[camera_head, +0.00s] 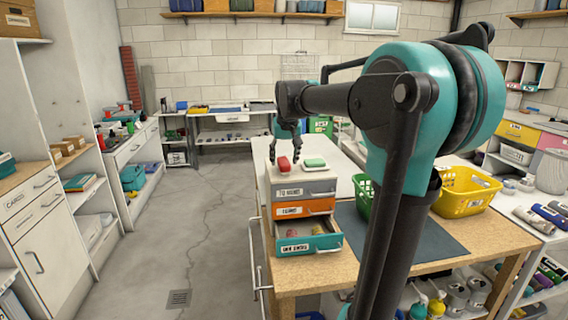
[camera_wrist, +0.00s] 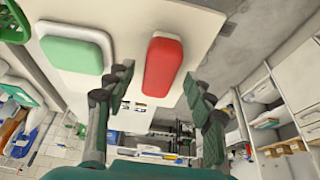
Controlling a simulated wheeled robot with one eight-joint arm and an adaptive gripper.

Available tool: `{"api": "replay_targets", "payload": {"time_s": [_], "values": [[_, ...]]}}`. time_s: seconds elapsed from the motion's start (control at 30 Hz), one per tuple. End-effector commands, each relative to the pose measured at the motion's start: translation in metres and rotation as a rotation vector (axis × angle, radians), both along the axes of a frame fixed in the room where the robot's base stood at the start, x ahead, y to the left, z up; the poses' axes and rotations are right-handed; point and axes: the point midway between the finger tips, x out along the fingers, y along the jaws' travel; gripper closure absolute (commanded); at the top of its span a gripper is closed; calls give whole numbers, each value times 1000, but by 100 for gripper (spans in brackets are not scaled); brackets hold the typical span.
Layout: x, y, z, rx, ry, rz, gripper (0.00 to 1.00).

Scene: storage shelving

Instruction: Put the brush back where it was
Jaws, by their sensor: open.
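A red block with a white base (camera_head: 284,163), perhaps the brush, lies on top of a small drawer unit (camera_head: 304,188). A similar green block with a white base (camera_head: 314,163) lies to its right. In the wrist view the red block (camera_wrist: 163,65) shows between my fingers and the green block (camera_wrist: 76,52) is left of them. My gripper (camera_head: 286,157) is open above the unit, at the red block, with a finger on either side in the picture (camera_wrist: 157,82). I cannot tell whether the fingers touch it. The unit's bottom teal drawer (camera_head: 308,245) is pulled open, with small items inside.
The unit stands on a wooden workbench (camera_head: 410,270). A green basket (camera_head: 363,195) and a yellow basket (camera_head: 465,190) stand to its right, with a dark mat (camera_head: 430,238) in front. Open floor (camera_head: 200,220) lies left of the bench, with shelving beyond.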

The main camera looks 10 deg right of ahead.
Motion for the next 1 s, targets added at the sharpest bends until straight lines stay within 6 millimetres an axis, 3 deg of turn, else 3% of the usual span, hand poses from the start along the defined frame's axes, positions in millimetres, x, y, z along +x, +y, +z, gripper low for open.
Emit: {"api": "replay_targets", "payload": {"time_s": [0.3,0.5,1.0], "values": [[-25,0,61,0,0,0,46],[-35,0,84,0,0,0,46],[-37,0,90,0,0,0,46]]}}
